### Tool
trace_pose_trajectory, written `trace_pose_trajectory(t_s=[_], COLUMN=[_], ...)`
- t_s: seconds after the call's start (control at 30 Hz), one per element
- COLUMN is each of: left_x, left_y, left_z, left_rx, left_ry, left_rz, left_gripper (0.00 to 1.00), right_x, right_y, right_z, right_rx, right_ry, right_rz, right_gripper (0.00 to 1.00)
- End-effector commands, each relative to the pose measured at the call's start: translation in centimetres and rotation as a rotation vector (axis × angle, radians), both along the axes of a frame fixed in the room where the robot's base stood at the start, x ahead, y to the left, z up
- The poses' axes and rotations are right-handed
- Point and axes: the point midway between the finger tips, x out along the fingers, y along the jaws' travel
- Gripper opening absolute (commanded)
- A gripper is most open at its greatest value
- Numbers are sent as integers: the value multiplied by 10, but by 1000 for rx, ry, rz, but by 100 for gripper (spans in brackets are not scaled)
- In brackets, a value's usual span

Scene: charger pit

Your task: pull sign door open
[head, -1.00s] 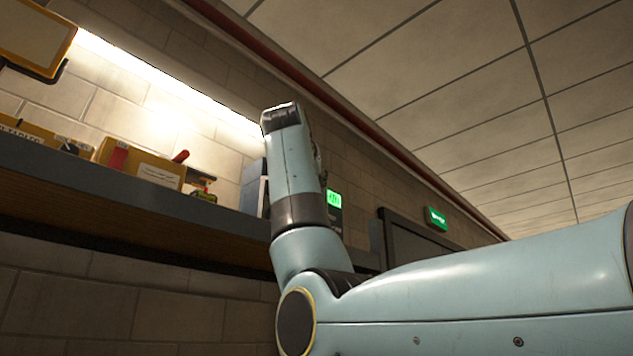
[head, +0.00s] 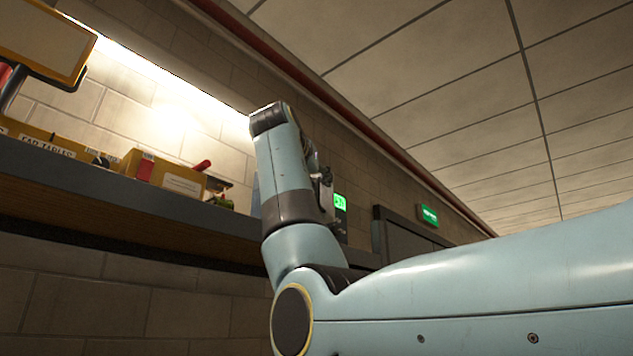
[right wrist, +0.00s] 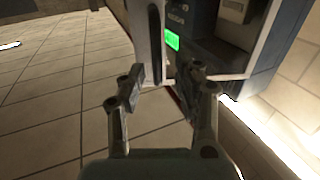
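In the right wrist view, my right gripper (right wrist: 163,76) has its two fingers apart, close to a wall box (right wrist: 285,38) with a blue-grey side. A pale upright panel (right wrist: 145,28) with a dark slot stands at the box's front, and its lower end reaches near the fingertips. I cannot tell whether they touch, or whether this panel is the sign door. A green lit display (right wrist: 172,40) shows beside it. In the head view, my right gripper (head: 324,190) shows partly behind my arm, near the green display (head: 340,202). My left gripper is not in view.
A shelf (head: 110,195) runs along the tiled wall at left, holding yellow bins (head: 170,178) and small items. A yellow-framed panel (head: 45,35) hangs above it. A green exit-style sign (head: 429,215) is above a dark doorframe (head: 400,235) farther back.

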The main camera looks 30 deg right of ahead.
Motion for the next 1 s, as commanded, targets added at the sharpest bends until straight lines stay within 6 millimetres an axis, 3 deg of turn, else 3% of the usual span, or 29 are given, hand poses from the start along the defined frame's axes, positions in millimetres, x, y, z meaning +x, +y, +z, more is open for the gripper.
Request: trace_pose_trajectory(t_s=[0.5, 0.7, 1.0], left_x=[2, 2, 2], left_y=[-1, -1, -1], left_z=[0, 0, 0], left_rx=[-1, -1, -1], left_ry=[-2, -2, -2], left_rz=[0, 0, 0], left_gripper=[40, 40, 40], right_x=[-63, -76, -77], right_y=[72, 84, 85], right_z=[-1, -1, 0], right_rx=[5, 3, 3], right_ry=[-4, -2, -3], right_rz=[3, -2, -2], right_gripper=[32, 32, 33])
